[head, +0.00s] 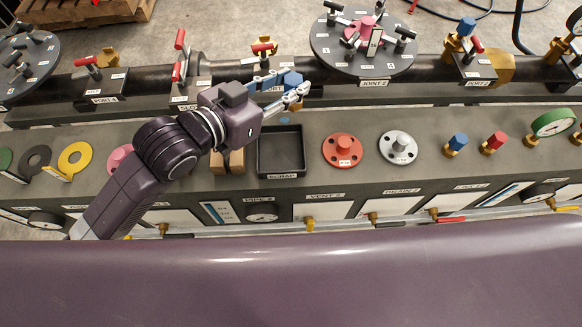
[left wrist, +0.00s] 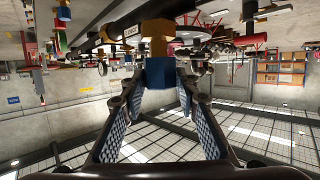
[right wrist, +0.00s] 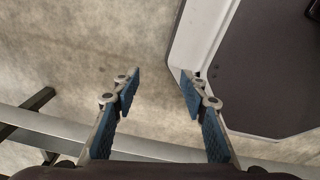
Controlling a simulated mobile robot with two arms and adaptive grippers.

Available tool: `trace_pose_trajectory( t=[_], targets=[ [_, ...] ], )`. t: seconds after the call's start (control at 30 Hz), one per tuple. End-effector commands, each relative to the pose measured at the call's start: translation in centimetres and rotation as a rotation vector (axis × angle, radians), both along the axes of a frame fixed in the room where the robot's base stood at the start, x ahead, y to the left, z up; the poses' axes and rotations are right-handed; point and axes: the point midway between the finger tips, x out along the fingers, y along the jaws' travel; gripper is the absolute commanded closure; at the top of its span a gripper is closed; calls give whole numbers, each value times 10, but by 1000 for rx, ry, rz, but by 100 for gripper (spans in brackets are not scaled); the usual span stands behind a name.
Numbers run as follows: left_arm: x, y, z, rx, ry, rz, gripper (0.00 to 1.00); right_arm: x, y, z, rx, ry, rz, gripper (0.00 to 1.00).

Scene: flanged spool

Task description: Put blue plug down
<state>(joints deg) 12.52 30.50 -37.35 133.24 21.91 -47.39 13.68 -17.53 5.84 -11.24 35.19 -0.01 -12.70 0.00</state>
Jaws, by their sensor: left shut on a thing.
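My left gripper (head: 296,90) reaches over the bench behind the black scrap tray (head: 303,160). It is shut on a blue plug (head: 292,79). In the left wrist view the plug's blue head (left wrist: 160,72) sits between the fingertips, with its brass end (left wrist: 158,40) pointing away from the gripper. The plug looks held up near the dark pipe; I cannot tell whether it touches anything. My right gripper (right wrist: 160,88) is open and empty in the right wrist view, above bare floor beside a white-edged dark panel. It is not in the head view.
A second blue plug (head: 457,142) and a red plug (head: 494,141) stand on the bench at right. A red-orange flange (head: 343,150) and a grey flange (head: 398,147) are right of the tray. The joint disc (head: 325,45) with clamps stands behind, close to the left gripper.

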Motion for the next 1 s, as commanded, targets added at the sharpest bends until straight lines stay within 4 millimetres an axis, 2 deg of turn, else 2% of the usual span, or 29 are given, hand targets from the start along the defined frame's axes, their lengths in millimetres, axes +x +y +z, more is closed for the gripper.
trace_pose_trajectory(
  t=[0.17,0.33,0.5,0.6,0.87,1.0],
  targets=[
    [-3,0,-29,1,5,-2,100,5,16,-6,18,-7,-4,60],
    [-3,0,-74,1,6,-3,100,13,30,-9,36,-21,-5,60],
    [-3,1,-119,2,4,-3,100,15,31,-13,36,-23,-3,60],
    [-2,0,-139,-1,3,-2,100,14,27,-15,32,-21,-2,60],
    [-2,0,-165,-1,-1,-4,100,10,18,-17,21,-14,-2,60],
    [-2,0,-187,-1,2,-3,100,8,17,-19,21,-13,-3,60]
  ],
)
